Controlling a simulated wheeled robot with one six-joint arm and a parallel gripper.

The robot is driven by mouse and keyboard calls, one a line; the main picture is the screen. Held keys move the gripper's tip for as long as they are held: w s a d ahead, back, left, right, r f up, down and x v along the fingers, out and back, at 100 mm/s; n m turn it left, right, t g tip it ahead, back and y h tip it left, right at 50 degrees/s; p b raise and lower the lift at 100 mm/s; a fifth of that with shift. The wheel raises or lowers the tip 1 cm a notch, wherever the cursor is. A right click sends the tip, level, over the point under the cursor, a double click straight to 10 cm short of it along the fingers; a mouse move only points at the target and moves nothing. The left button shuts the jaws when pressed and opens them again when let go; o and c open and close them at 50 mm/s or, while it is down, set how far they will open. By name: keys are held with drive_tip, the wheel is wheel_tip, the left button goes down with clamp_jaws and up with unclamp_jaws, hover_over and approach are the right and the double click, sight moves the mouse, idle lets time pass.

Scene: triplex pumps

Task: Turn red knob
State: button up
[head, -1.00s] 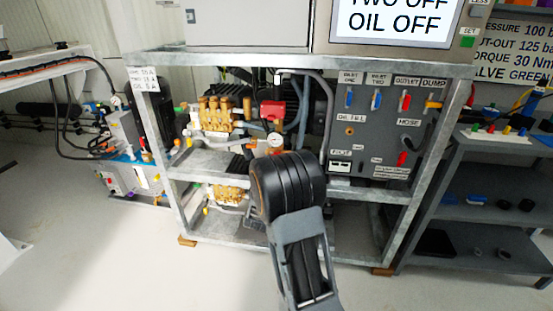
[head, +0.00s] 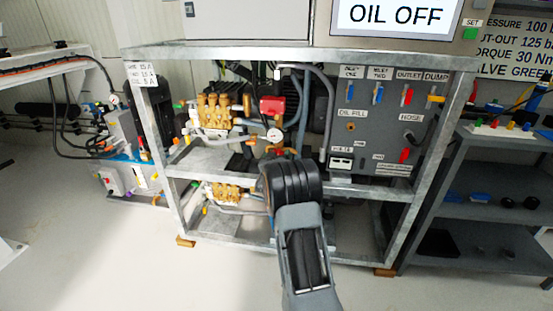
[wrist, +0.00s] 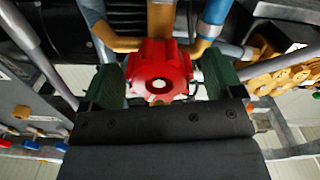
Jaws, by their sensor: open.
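The red knob (wrist: 160,72) is lobed with a pale round centre. In the wrist view it sits between my gripper's two green fingers, and brass-coloured pipe shows behind it. My gripper (wrist: 163,80) is open, with a finger on each side of the knob; I cannot tell whether either finger touches it. In the head view my dark arm hides the gripper. A red part (head: 272,105) shows above the round gauge there; I cannot tell whether it is the same knob.
Brass pump heads (head: 214,110) stand left of my arm on the metal frame (head: 190,160). A grey panel (head: 350,145) with coloured levers is at right. Pipes and hoses crowd the knob. A grey shelf rack (head: 480,210) stands further right. The floor in front is clear.

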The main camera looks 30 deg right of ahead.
drive_tip(key=shift+w+d, duration=0.1)
drive_tip(key=c, duration=0.9)
drive_tip(key=shift+m+b, duration=0.3)
